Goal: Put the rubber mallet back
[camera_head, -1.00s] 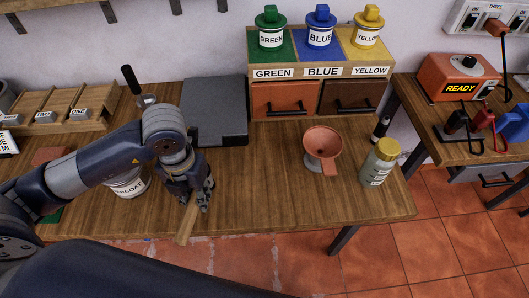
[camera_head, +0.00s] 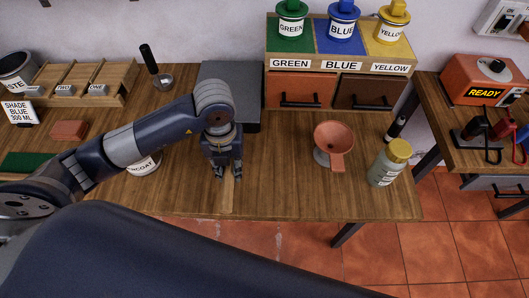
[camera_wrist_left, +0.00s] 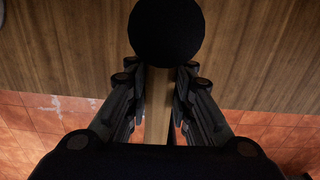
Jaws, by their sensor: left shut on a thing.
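My left gripper (camera_head: 227,174) is shut on the rubber mallet and points down over the front middle of the wooden bench. I cannot tell whether the mallet touches the bench. My right gripper is not in view.
A copper-coloured funnel (camera_head: 334,138) and a yellow-lidded jar (camera_head: 388,164) stand right of the gripper. A white tin (camera_head: 144,168) is partly behind my left arm. A dark grey slab (camera_head: 246,128) lies behind the gripper. Green, blue and yellow tins stand on a drawer unit (camera_head: 337,66).

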